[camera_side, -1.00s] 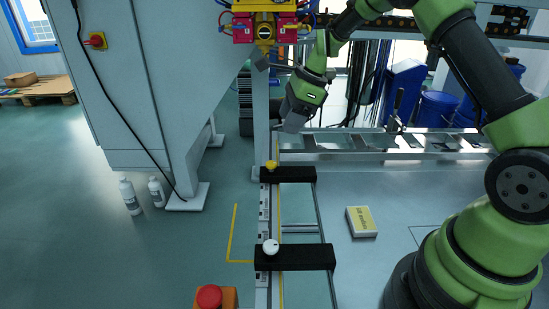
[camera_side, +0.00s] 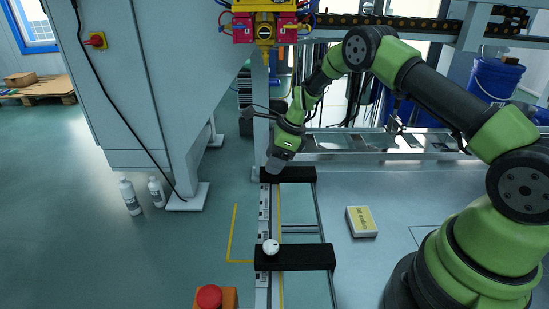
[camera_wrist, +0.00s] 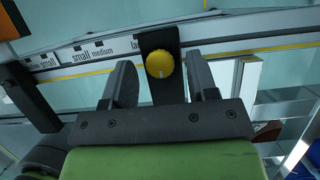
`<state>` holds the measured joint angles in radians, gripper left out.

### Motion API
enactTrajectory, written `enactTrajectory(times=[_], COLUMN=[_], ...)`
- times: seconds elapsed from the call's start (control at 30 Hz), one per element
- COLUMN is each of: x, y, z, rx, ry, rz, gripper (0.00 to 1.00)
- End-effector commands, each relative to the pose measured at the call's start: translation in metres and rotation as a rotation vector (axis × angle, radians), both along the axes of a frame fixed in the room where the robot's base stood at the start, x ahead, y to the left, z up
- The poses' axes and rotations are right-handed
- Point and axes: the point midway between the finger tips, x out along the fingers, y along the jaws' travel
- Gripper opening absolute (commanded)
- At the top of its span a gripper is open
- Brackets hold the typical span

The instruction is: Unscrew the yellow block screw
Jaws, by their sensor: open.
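The yellow block screw (camera_wrist: 159,64) is a round yellow knob on a black block (camera_wrist: 160,36), seen in the wrist view. It lies between and beyond the two fingers of my gripper (camera_wrist: 163,84), which is open with nothing held. In the side view my gripper (camera_side: 274,165) is tilted down over the left end of the far black block (camera_side: 300,174) and hides the yellow screw there. Contact with the screw cannot be told.
The near black block (camera_side: 308,257) carries a white knob (camera_side: 270,246). A yellow-white box (camera_side: 361,221) lies to the right. Red machine parts (camera_side: 243,28) hang above at the back. An orange unit with a red button (camera_side: 209,297) stands at the front.

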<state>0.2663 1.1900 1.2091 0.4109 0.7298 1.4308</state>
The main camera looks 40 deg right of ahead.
Motion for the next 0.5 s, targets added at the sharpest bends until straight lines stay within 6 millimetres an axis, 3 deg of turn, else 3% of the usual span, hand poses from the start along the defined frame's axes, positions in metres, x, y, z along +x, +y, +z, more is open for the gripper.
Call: enactTrajectory(times=[0.17,0.37,0.5], x=[0.0001,0.0,0.0], y=[0.0,-0.0001,-0.0001], z=[0.0003,0.0004,0.0005], rx=[0.0,0.0,0.0], ry=[0.0,0.0,0.0], rz=[0.0,0.0,0.001], gripper=[0.53,0.07,0.04])
